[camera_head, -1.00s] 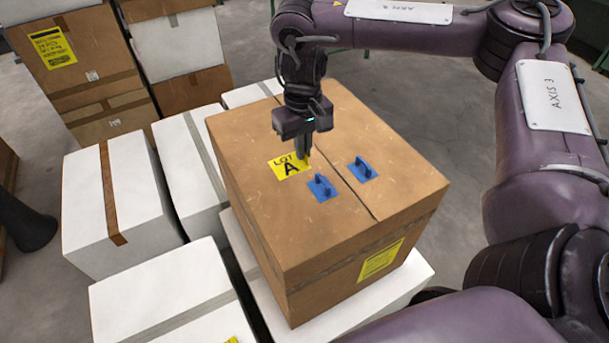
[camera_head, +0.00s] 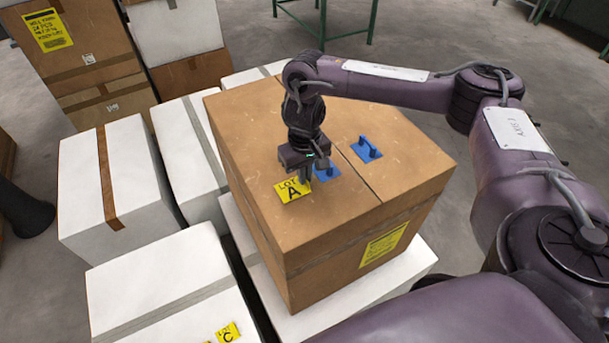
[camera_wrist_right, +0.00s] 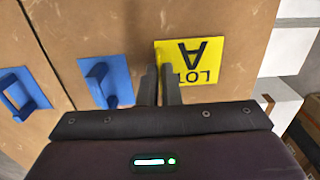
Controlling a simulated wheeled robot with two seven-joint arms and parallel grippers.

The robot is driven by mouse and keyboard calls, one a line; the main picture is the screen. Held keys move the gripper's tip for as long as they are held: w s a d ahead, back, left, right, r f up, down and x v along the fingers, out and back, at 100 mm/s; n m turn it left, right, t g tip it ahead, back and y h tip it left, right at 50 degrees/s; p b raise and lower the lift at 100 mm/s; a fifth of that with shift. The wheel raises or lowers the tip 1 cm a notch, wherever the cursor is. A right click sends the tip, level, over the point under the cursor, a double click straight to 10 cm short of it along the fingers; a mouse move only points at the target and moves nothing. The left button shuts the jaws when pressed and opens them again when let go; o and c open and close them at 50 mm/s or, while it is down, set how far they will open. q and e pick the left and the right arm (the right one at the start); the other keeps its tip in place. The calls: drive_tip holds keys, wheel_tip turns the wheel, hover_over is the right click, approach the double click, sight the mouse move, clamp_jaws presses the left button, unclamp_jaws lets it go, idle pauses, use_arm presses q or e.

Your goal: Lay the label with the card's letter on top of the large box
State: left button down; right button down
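The yellow label with the letter A (camera_head: 292,190) is at the large brown box's (camera_head: 240,130) top, near its left front edge. It looks flat, but I cannot tell whether it touches the box or hangs just above it. My right gripper (camera_head: 306,178) points down at the label's right edge with its fingers close together on it. In the right wrist view the label (camera_wrist_right: 190,62) shows upside down beside the fingers (camera_wrist_right: 161,85); the grip point is partly hidden. Another yellow label with a C (camera_head: 228,332) is at the bottom edge. My left gripper is not in view.
Two blue pieces with raised handles, one near the gripper (camera_head: 327,172) and one farther right (camera_head: 367,149), stand on the box top. A yellow sticker (camera_head: 383,244) is on the box front. White boxes (camera_head: 95,215) surround it at left; brown cartons (camera_head: 90,70) stand behind.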

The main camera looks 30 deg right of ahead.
drive_tip(key=shift+f, duration=0.15)
drive_tip(key=c, duration=1.7)
unclamp_jaws()
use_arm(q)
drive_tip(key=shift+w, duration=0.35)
use_arm(e)
drive_tip(key=shift+o, duration=0.4)
